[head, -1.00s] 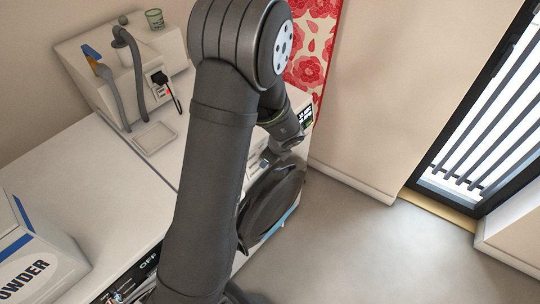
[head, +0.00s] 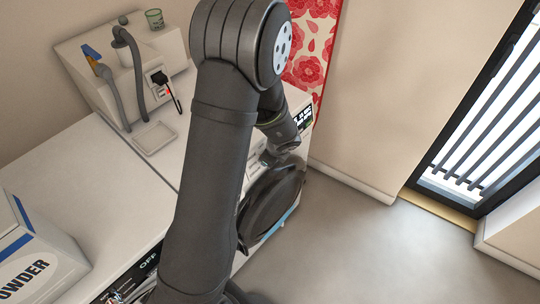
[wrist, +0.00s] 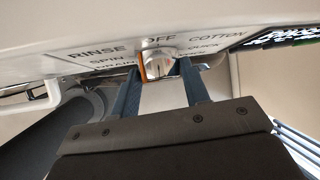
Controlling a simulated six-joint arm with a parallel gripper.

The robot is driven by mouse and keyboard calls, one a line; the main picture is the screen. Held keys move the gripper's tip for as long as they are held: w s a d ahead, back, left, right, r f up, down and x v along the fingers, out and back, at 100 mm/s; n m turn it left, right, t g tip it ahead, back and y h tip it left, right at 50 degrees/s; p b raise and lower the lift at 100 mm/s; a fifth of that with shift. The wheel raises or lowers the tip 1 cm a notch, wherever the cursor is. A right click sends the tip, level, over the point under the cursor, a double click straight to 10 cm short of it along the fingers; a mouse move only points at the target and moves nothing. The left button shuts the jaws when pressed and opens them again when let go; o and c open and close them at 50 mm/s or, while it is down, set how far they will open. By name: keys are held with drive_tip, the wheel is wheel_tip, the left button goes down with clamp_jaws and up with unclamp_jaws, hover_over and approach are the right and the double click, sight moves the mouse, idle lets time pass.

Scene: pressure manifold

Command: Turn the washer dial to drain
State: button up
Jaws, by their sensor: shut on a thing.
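The washer dial (wrist: 159,62) is a small pale knob on the white control panel in the wrist view. My gripper (wrist: 158,67) is shut on it, one dark blue finger on each side. An orange strip shows along the dial's left edge; I cannot tell exactly where its pointer aims. Around it the panel reads RINSE at upper left, OFF above, COTTON at upper right, SPIN at left and QUICK at right. A word below SPIN is partly hidden by the left finger. In the head view my gripper (head: 280,155) is at the washer front, and the dial is hidden.
The round dark washer door (head: 270,207) is below my gripper. A powder box (head: 38,255) stands on the white top at left. A sink unit with a hose (head: 125,75) is behind. Open floor (head: 370,240) lies to the right.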

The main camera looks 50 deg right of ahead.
drive_tip(key=shift+h, duration=0.4)
drive_tip(key=o, duration=1)
drive_tip(key=shift+r, duration=0.1)
drive_tip(key=v, duration=1.7)
drive_tip(key=shift+s+r, duration=0.1)
drive_tip(key=shift+r, duration=0.05)
